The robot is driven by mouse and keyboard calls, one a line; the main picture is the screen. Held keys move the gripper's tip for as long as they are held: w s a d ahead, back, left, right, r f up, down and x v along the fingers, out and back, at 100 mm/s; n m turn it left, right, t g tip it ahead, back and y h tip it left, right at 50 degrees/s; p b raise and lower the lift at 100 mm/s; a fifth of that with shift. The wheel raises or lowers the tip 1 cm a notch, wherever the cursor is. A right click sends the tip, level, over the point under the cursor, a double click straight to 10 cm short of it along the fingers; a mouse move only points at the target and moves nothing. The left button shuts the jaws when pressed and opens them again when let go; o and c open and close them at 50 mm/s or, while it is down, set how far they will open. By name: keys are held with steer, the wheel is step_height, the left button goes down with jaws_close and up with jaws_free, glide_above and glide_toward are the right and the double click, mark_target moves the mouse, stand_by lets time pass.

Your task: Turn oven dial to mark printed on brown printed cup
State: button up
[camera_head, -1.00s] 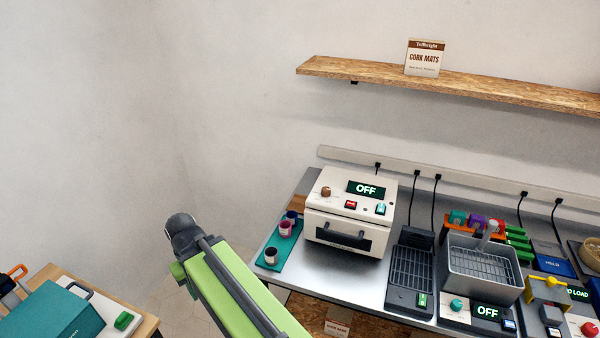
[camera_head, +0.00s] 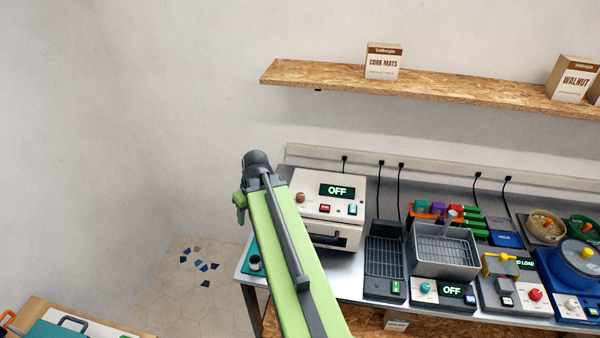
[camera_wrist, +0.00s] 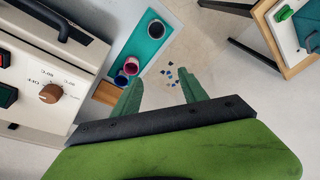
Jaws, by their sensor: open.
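The oven (camera_head: 313,209) is a cream box with a display reading OFF, a red and a teal button, and a front handle. Its brown dial (camera_head: 300,197) also shows in the wrist view at left (camera_wrist: 50,93), with small marks around it, too small to read surely. A teal mat (camera_wrist: 144,43) holds a dark-topped cup (camera_wrist: 156,28), a pinkish-red cup (camera_wrist: 131,66) and a blue cup (camera_wrist: 121,77). No brown print is readable on them. My gripper (camera_wrist: 161,80) is open and empty, right of the dial and apart from it. My arm hides part of the mat in the head view.
A slotted black unit (camera_head: 386,260) and a grey basin (camera_head: 444,250) stand right of the oven. A shelf (camera_head: 460,90) with boxes runs above. A table (camera_wrist: 287,50) stands at upper right in the wrist view. Open floor (camera_wrist: 205,50) lies between it and the bench.

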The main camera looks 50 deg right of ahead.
steer(key=s+d+r+m+t+p, duration=0.1)
steer(key=s+d+r+p, duration=0.4)
steer(key=d+r, duration=0.7)
steer(key=h+p, duration=0.1)
steer(key=p, duration=0.1)
glide_toward(301, 195)
steer(key=shift+t, duration=0.3)
steer(key=b+x, duration=0.3)
steer(key=b, duration=0.2)
steer(key=b+x, duration=0.3)
steer(key=b, duration=0.3)
steer(key=b+x, duration=0.3)
steer(key=b, duration=0.2)
steer(key=shift+s+f, duration=0.1)
steer(key=shift+s, duration=0.15)
steer(key=shift+c, duration=0.2)
jaws_close()
steer(key=shift+a, duration=0.25)
steer(key=shift+d, duration=0.2)
steer(key=shift+m+h, duration=0.3)
